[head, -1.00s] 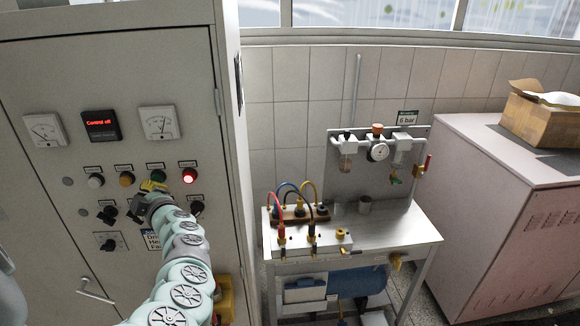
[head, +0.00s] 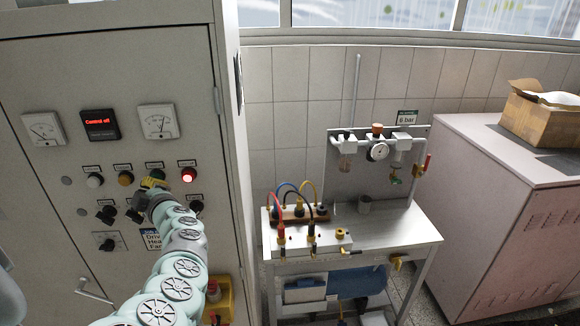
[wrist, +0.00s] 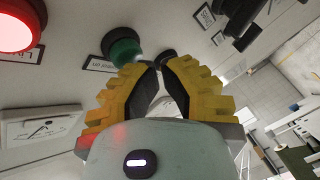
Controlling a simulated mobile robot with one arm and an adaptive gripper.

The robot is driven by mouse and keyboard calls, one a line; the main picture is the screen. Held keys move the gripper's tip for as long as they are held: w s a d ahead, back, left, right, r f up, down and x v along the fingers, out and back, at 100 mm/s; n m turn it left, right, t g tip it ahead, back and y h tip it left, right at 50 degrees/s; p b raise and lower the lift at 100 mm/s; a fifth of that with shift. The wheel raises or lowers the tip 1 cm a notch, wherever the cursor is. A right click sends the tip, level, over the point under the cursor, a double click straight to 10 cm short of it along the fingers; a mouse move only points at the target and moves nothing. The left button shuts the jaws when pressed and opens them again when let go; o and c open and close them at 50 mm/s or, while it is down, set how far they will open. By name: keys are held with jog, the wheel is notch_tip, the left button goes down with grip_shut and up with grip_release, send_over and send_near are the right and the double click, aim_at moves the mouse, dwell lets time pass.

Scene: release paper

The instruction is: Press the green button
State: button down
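The green button (wrist: 122,47) is a round knob on a dark collar on the cabinet's panel. In the wrist view it stands just beyond and left of my fingertips. In the head view the green button (head: 157,173) shows just above my gripper (head: 152,184), which partly covers it. In the wrist view my gripper (wrist: 159,67) has yellow fingers with black pads. The tips come together with nothing held between them. The tips are very near the button, but I cannot tell whether they touch it.
A lit red button (head: 188,175) is right of the green one, and a yellow button (head: 125,178) and white button (head: 95,180) are left. Black switches (head: 196,206) sit below. Above are two gauges and a display (head: 100,124) reading "Control off". A workbench (head: 395,240) stands right.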

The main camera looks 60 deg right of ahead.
jog(key=shift+w+d+b, duration=0.25)
jog(key=shift+w+b, duration=0.05)
dwell(0.4)
jog(key=shift+s, duration=0.15)
jog(key=shift+s+a+p, duration=0.45)
jog(key=shift+s+a, duration=0.05)
jog(key=shift+a, duration=0.1)
jog(key=s+a, duration=0.1)
jog(key=a, duration=0.1)
jog(key=s+a, duration=0.1)
jog(key=s, duration=0.1)
jog(key=shift+s+a, duration=0.15)
jog(key=shift+a, duration=0.2)
dwell(1.0)
